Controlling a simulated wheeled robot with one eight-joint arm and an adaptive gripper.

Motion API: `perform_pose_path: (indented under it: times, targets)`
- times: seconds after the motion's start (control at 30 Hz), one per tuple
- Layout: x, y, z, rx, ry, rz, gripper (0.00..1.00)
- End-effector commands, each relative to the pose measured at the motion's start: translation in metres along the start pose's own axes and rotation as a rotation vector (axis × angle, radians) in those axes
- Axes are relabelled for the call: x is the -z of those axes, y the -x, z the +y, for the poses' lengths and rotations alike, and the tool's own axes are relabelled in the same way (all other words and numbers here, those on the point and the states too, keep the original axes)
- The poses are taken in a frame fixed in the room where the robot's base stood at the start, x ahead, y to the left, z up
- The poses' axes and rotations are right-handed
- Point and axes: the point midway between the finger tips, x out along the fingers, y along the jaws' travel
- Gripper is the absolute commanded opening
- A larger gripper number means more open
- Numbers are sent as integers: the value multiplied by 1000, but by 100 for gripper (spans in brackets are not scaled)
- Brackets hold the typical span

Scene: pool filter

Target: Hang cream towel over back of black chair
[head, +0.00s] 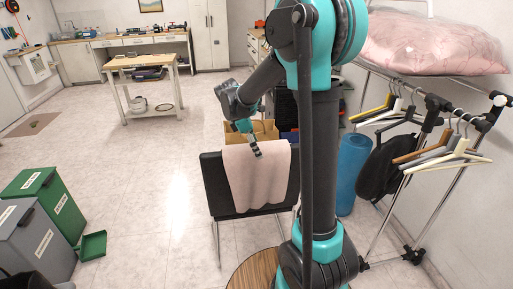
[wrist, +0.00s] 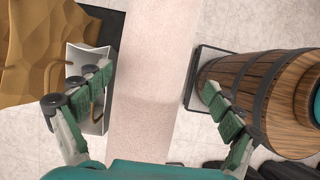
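The cream towel (head: 257,175), pale pinkish in this light, hangs over the back of the black chair (head: 215,183). Its front side drops down over the backrest, and black shows on both sides of it. In the wrist view the towel (wrist: 150,50) is a pale strip running between my fingers. My gripper (head: 256,148) is at the upper part of the towel, above the chair back. In the wrist view my gripper (wrist: 157,82) is open, its two green-padded fingers wide apart on either side of the towel. The towel's far side is hidden.
A wooden barrel (wrist: 270,95) stands close to the chair. A cardboard box (head: 266,130) is behind the chair. A clothes rack with hangers (head: 440,155), a black bag (head: 383,168) and a blue roll (head: 352,172) are at right.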

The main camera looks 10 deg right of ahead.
Motion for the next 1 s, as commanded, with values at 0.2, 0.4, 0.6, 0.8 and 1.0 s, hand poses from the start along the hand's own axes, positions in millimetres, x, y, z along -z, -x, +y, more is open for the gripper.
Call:
perform_pose_path:
  times: [0.2, 0.4, 0.6, 0.8, 1.0]
  targets:
    - [0, 0, 0, 0, 0, 0, 100]
    - [0, 3, 0, 0, 0, 0, 100]
    - [0, 30, 0, 0, 1, 0, 100]
    - [0, 72, 0, -1, 1, 0, 100]
    - [0, 104, 0, -1, 1, 0, 100]
